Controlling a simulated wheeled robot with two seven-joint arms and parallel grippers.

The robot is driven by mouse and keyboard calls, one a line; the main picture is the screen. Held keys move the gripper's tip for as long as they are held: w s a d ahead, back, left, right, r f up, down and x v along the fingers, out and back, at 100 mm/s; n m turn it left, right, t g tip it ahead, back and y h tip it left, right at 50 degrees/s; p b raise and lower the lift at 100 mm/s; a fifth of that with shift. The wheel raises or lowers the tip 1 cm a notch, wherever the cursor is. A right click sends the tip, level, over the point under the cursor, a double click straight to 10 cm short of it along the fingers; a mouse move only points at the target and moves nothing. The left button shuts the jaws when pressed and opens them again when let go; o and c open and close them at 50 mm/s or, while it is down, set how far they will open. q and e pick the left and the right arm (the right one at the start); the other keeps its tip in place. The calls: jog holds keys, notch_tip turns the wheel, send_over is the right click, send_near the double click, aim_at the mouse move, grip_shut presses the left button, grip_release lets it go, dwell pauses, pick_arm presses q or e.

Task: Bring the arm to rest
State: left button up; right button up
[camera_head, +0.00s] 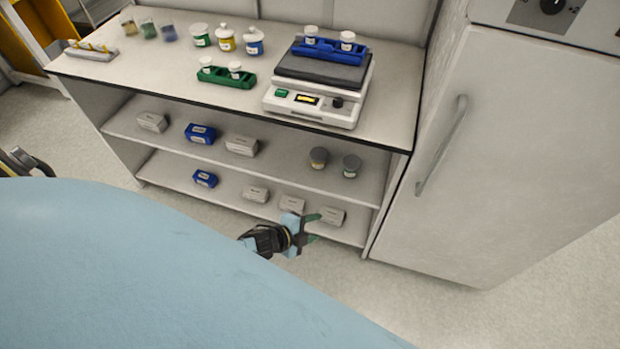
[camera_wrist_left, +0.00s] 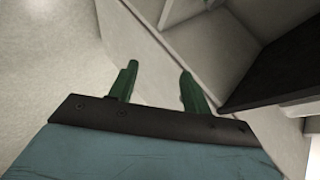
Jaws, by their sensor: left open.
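My left gripper (camera_head: 313,228) shows low in the head view, in front of the open shelves, with its green fingers apart and nothing between them. In the left wrist view the two green fingers of this gripper (camera_wrist_left: 158,90) stand well apart and empty, with floor and the unit's pale panels beyond. A large light-blue part of my own body hides the lower left of the head view. My right gripper is not seen in either view.
A bench (camera_head: 178,75) holds bottles, a green rack (camera_head: 226,77) and a hotplate-like device (camera_head: 318,97) with a blue rack (camera_head: 330,50) on top. Boxes and jars sit on its shelves (camera_head: 275,162). A tall white cabinet (camera_head: 520,150) stands right. Floor (camera_head: 420,300) is clear in front.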

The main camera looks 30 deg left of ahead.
pick_arm(q)
jog(key=shift+s+a+f+n, duration=0.1)
jog(key=shift+s+f+n, duration=0.2)
jog(key=shift+s+f, duration=0.05)
dwell(0.3)
jog(key=s+f+n+g+y, duration=0.1)
jog(key=s+f+n+g, duration=0.2)
jog(key=s, duration=0.9)
jog(key=s+a+f+n+g+y, duration=0.1)
jog(key=s+f+n, duration=0.5)
jog(key=s, duration=0.6)
jog(key=s+a+f+n+g+y+b, duration=0.1)
jog(key=s+f+n+g, duration=0.4)
jog(key=s, duration=0.7)
notch_tip(320, 180, down, 2)
jog(key=shift+f+g+y, duration=0.1)
jog(key=shift+g+y, duration=0.3)
jog(key=shift+y, duration=0.3)
